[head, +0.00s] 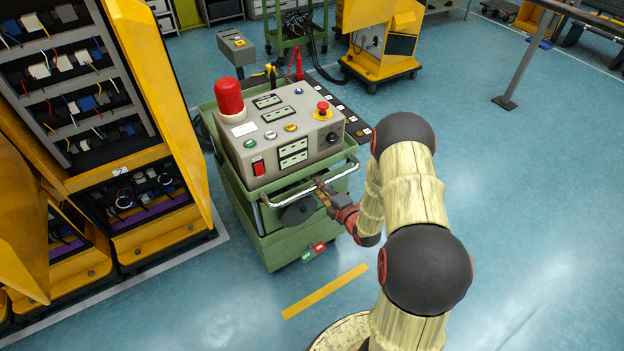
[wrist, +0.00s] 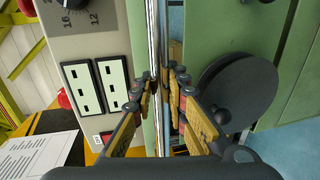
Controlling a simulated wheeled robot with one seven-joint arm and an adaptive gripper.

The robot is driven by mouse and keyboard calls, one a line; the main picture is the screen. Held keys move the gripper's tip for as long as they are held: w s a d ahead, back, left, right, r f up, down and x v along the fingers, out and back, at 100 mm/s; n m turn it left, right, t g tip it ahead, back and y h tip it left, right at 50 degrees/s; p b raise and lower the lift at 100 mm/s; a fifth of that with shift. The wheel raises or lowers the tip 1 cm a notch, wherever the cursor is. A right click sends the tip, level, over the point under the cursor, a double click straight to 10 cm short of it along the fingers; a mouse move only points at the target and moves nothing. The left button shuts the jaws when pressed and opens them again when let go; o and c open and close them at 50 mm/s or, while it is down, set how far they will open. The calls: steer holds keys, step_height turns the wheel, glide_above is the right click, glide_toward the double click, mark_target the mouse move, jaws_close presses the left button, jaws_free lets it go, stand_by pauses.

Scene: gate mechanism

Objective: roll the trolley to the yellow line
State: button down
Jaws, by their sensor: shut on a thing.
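The green trolley (head: 300,240) stands on the blue floor left of my arm and carries a grey control box. Its silver handle bar (head: 275,203) runs along the near side. My gripper (head: 325,190) is shut on this bar, right of its middle. In the wrist view the fingers (wrist: 171,80) close around the handle bar (wrist: 153,40), with the trolley's green panel (wrist: 211,35) behind. The yellow line (head: 325,291) is a short strip on the floor, on the near side of the trolley and apart from it.
An open yellow cabinet (head: 162,90) with wiring stands close on the trolley's left. A red and green pedal (head: 314,251) sits low at the trolley's near side. A yellow machine (head: 382,40) stands behind. The floor (head: 530,230) on the right is clear.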

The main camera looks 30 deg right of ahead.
steer(key=s, duration=1.6)
steer(key=shift+d+f+b, duration=0.15)
steer(key=shift+f+b, duration=0.05)
steer(key=shift+b, duration=0.1)
steer(key=shift+s, duration=0.15)
steer(key=c, duration=2.2)
jaws_free()
steer(key=shift+o, duration=0.7)
steer(key=shift+s, duration=0.15)
steer(key=o, duration=0.3)
steer(key=shift+d+r, duration=0.15)
steer(key=s, duration=0.4)
steer(key=s+r, duration=0.1)
steer(key=s, duration=0.2)
steer(key=s+r, duration=0.1)
steer(key=s, duration=0.3)
steer(key=shift+s+d+r, duration=0.15)
steer(key=shift+s+d, duration=0.05)
steer(key=shift+s, duration=0.1)
